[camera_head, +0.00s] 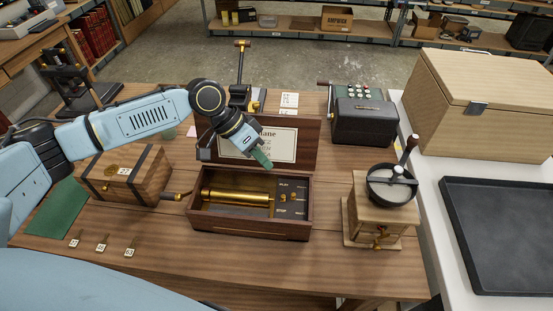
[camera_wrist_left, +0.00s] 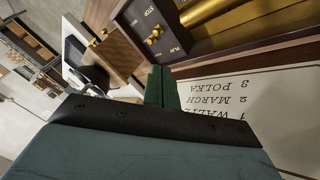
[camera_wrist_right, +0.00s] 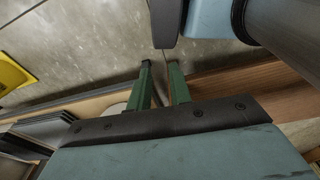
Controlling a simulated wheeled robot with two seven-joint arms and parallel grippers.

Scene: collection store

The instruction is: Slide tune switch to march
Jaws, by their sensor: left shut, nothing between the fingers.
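The open music box (camera_head: 250,231) stands mid-table with a brass cylinder (camera_head: 235,197) inside. Its right-hand panel carries labels PLAY and STOP and small brass knobs (camera_head: 293,197), also seen in the left wrist view (camera_wrist_left: 153,37). I cannot tell which knob is the tune switch or its setting. The card (camera_head: 285,144) in the raised lid reads in the left wrist view (camera_wrist_left: 235,98): 1 Waltz, 2 March, 3 Polka. My left gripper (camera_head: 264,160) is shut and empty, in front of the card and above the panel. My right gripper (camera_wrist_right: 160,65) shows only in its wrist view, open and empty.
A wooden chest (camera_head: 128,177) stands left of the box, with a crank handle (camera_head: 177,196) between. A coffee grinder (camera_head: 381,208) stands close right. A black keyed machine (camera_head: 363,118) is behind. Three small tags (camera_head: 102,247) lie at front left. The front table strip is clear.

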